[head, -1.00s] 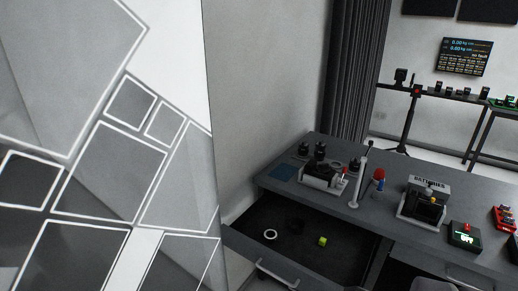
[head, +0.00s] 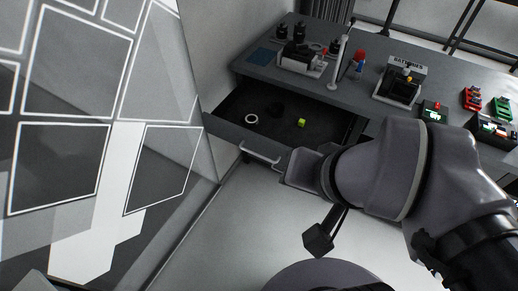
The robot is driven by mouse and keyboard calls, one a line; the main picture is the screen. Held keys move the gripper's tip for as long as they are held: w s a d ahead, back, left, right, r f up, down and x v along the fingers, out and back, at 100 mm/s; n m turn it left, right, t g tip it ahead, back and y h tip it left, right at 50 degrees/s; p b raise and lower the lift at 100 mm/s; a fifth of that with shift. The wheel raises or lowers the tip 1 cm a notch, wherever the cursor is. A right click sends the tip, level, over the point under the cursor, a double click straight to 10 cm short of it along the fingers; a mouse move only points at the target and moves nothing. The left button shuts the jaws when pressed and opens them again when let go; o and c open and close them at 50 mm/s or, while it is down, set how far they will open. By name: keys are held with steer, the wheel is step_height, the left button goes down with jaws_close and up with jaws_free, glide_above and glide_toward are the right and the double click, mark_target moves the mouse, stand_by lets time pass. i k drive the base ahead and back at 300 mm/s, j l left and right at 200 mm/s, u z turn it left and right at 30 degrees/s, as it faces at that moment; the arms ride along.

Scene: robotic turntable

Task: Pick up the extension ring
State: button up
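A small white ring (head: 251,119), which looks like the extension ring, lies flat in the left part of the open drawer (head: 228,130) under the desk. It is in plain view and nothing touches it. My arm reaches in from the right, and its end, my gripper (head: 300,168), is in front of the drawer's front edge, to the right of and below the ring in the picture. The fingers cannot be made out, so whether they are open or shut does not show.
The grey desk (head: 355,88) above carries several devices, including a batteries box (head: 398,85). A patterned panel (head: 75,90) fills the left. Bare floor (head: 235,215) lies before the drawer.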

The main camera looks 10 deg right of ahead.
mark_target(251, 124)
steer(key=i+j+z, duration=0.3)
steer(key=i+j, duration=0.3)
steer(key=i+j+z, duration=0.3)
steer(key=i+j, duration=0.45)
